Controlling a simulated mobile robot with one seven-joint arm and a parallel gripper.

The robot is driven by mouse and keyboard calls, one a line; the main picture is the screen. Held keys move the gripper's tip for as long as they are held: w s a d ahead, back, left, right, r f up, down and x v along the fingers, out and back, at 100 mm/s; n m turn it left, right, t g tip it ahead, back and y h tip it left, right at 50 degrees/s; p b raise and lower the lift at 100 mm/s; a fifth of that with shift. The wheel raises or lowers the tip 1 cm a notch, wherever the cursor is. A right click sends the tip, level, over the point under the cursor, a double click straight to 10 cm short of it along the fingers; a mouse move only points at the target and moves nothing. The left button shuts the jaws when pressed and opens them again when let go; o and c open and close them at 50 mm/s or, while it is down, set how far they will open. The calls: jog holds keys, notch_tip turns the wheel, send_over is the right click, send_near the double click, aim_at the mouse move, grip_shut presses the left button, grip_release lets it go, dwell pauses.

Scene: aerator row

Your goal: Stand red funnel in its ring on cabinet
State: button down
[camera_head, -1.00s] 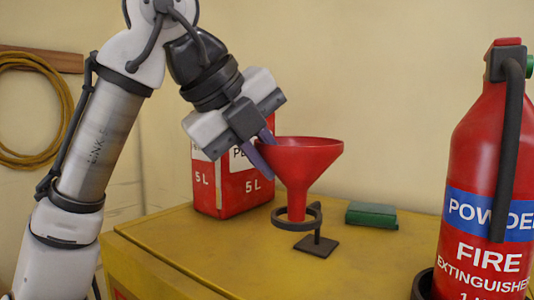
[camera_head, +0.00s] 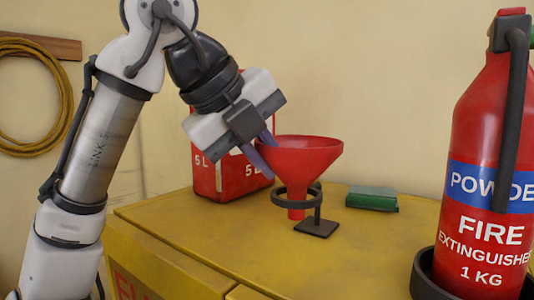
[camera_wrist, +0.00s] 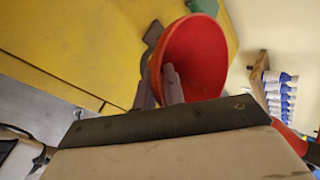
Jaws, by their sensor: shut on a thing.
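The red funnel (camera_head: 300,155) is upright, wide mouth up, and its spout passes down through the dark ring (camera_head: 284,201), with the spout's end showing below it. The ring is on a small stand with a square foot (camera_head: 316,228) on the yellow cabinet (camera_head: 190,234). My gripper (camera_head: 266,153) comes in tilted from the upper left and is shut on the funnel's left rim. In the wrist view the funnel (camera_wrist: 195,55) fills the space by my fingers (camera_wrist: 160,88), and part of the dark stand shows behind it.
A red 5 L can (camera_head: 232,182) stands behind my gripper. A green block (camera_head: 372,198) lies right of the stand. A fire extinguisher (camera_head: 487,160) in a dark holder stands at the right. The cabinet top in front of the stand is clear.

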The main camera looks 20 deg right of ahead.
jog(key=shift+f+b, duration=0.5)
jog(key=shift+f, duration=0.55)
jog(key=c, duration=1.4)
grip_release()
jog(key=shift+r, duration=0.1)
jog(key=shift+r+p, duration=4.5)
jog(key=shift+p, duration=0.75)
jog(key=shift+w+f, duration=0.1)
